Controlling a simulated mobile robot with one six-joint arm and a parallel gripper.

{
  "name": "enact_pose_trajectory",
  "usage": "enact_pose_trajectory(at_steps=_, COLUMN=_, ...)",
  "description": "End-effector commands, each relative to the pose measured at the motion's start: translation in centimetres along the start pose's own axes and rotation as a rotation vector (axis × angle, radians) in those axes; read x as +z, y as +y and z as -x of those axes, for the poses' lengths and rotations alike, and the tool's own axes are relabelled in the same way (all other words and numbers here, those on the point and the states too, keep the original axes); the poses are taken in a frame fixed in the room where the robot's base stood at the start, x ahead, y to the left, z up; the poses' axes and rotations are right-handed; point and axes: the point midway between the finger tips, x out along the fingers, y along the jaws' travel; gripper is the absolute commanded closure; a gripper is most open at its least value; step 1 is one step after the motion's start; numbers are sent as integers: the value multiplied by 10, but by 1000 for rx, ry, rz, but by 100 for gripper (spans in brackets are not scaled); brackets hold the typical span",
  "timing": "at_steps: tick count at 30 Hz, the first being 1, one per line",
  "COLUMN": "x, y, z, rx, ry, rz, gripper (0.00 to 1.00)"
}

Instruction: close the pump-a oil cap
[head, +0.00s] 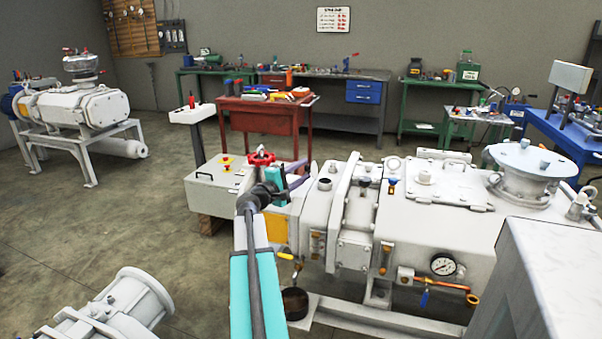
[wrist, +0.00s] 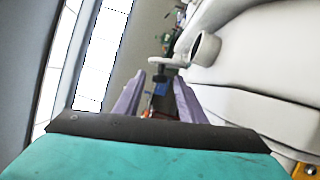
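The white pump (head: 435,225) fills the right of the head view. Its short oil neck (head: 325,184) stands uncovered, with a dark mouth; it also shows in the wrist view (wrist: 206,47). A thin pale disc, which looks like the oil cap (head: 313,168), stands on edge just left of the neck. In the wrist view the cap (wrist: 168,62) appears edge-on, beyond my fingertips. My gripper (head: 302,175) points at it from the left, its two grey-purple fingers apart and seemingly empty. In the wrist view my gripper (wrist: 158,78) has background between the fingers. Contact with the cap cannot be told.
A red valve handwheel (head: 261,157) sits behind my gripper. A white control box (head: 215,184) with knobs is at left. A red tool cart (head: 265,117) and benches stand behind. A grey cabinet (head: 545,280) blocks the lower right. Open floor lies left.

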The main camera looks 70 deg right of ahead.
Motion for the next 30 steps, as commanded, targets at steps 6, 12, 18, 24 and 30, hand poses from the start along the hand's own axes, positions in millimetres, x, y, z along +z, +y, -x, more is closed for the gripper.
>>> enact_pose_trajectory(at_steps=6, x=0, y=0, z=0, rx=0, ry=0, rz=0, gripper=78)
enact_pose_trajectory(at_steps=12, x=1, y=0, z=6, rx=0, ry=2, rz=0, gripper=100)
enact_pose_trajectory(at_steps=18, x=0, y=0, z=1, rx=0, ry=-1, rz=-1, gripper=100)
enact_pose_trajectory(at_steps=24, x=0, y=1, z=0, rx=-1, ry=-1, rz=-5, gripper=100)
enact_pose_trajectory(at_steps=30, x=1, y=2, z=-1, rx=-7, ry=0, rz=-20, gripper=100)
